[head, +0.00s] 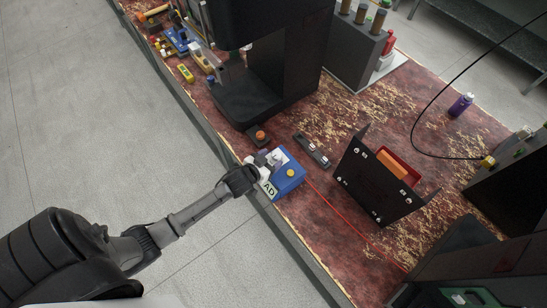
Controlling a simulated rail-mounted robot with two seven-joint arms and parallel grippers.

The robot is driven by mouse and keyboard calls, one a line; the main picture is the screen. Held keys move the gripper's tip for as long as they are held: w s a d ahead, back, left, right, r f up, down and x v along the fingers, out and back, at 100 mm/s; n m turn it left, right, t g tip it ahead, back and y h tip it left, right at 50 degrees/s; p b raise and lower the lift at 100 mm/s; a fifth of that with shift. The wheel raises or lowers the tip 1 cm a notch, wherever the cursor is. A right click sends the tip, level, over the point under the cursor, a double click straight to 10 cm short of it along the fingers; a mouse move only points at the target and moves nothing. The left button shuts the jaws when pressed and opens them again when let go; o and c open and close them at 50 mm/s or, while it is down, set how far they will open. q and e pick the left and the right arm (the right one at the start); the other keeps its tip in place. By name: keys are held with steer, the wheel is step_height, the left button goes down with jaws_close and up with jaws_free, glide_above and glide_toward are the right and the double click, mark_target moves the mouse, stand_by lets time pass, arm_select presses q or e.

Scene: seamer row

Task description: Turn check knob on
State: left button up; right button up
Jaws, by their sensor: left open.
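A small blue box (289,181) with a white label reading "AD" sits at the near edge of the worktable. I cannot tell which of these is the check knob. My left gripper (262,166) is at the left side of the box, with its fingers open close to that grey part. Whether the fingers touch it is too small to tell. My right gripper is not in view.
A red cable (335,216) runs from the box along the table (330,244). A tall black machine (290,60) stands behind, with an orange-topped button (260,135) near its base. A black bracket (372,185) with a red tray stands to the right. Floor at left is clear.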

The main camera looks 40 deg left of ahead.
arm_select(q)
steer(key=shift+x, duration=1)
steer(key=shift+c, duration=1.3)
steer(key=c, duration=0.6)
steer(key=shift+c, duration=0.3)
